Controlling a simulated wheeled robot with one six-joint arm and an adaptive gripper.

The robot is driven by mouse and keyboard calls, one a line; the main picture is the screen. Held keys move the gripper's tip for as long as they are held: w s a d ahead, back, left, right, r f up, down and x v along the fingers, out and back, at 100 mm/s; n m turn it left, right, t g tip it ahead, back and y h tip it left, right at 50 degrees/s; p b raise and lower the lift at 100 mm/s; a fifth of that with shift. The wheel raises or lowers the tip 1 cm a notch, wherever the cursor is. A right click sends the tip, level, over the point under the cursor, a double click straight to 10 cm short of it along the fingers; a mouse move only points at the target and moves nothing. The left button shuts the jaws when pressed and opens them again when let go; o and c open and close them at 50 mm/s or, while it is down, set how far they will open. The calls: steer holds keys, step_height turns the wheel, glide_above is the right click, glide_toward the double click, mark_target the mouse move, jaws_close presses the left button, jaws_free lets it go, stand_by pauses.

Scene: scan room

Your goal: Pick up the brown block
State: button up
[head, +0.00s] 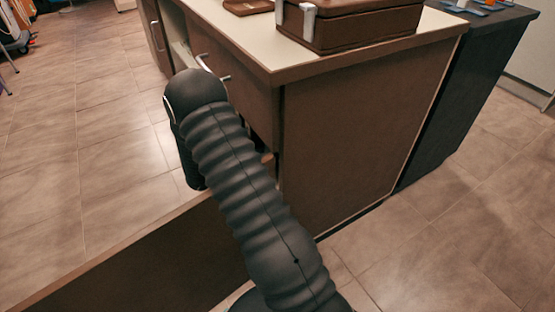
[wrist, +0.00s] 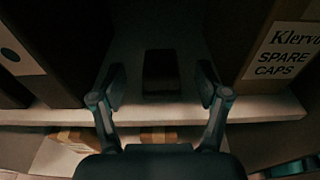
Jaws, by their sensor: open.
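In the wrist view a dark brown block (wrist: 161,70) stands on a shelf (wrist: 262,110) in deep shadow. My gripper (wrist: 161,88) is open, with one finger on each side of the block in the picture. The fingers are apart from the block, and the gap between them looks empty. How far the block lies beyond the fingertips is hard to tell in the dark. In the head view my arm reaches down beside the brown cabinet, and my gripper and the block are hidden.
A box marked "SPARE CAPS" (wrist: 282,60) stands right of the block, and dark binders (wrist: 48,60) stand left. Cardboard boxes (wrist: 158,135) sit on a lower level. A brown case (head: 355,25) rests on the cabinet top (head: 262,45). Tiled floor (head: 80,120) is open at left.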

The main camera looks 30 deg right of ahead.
mark_target(277, 156)
steer(key=d, duration=0.2)
steer(key=d+f, duration=0.1)
steer(key=d, duration=0.1)
steer(key=shift+s+d+f, duration=0.15)
steer(key=shift+d, duration=0.1)
steer(key=c, duration=1.2)
steer(key=shift+c, duration=0.2)
